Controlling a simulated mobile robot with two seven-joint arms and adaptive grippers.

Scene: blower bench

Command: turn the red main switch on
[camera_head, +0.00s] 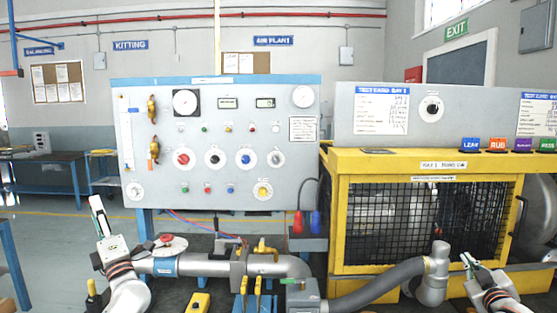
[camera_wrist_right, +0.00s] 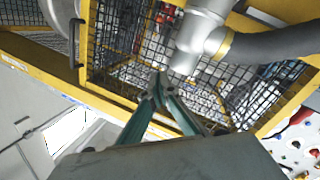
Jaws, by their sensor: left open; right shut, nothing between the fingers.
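A round red switch knob (camera_head: 183,159) on a white disc sits at the left of the row of large knobs on the grey control panel (camera_head: 210,180). Its exact pointer angle is too small to tell. My left gripper (camera_head: 97,206) is open and empty, below and left of the panel, well apart from the switch. My right gripper (camera_head: 467,259) is at the lower right, in front of the yellow cage. It also shows in the right wrist view (camera_wrist_right: 159,80), where its green fingers meet at the tips with nothing between them.
A grey pipe (camera_head: 205,265) with a red-topped valve (camera_head: 170,243) runs below the panel. A grey hose (camera_head: 380,285) bends up near my right gripper. The yellow mesh cage (camera_head: 335,225) fills the right. Red and blue plugs (camera_head: 298,222) hang beside the panel.

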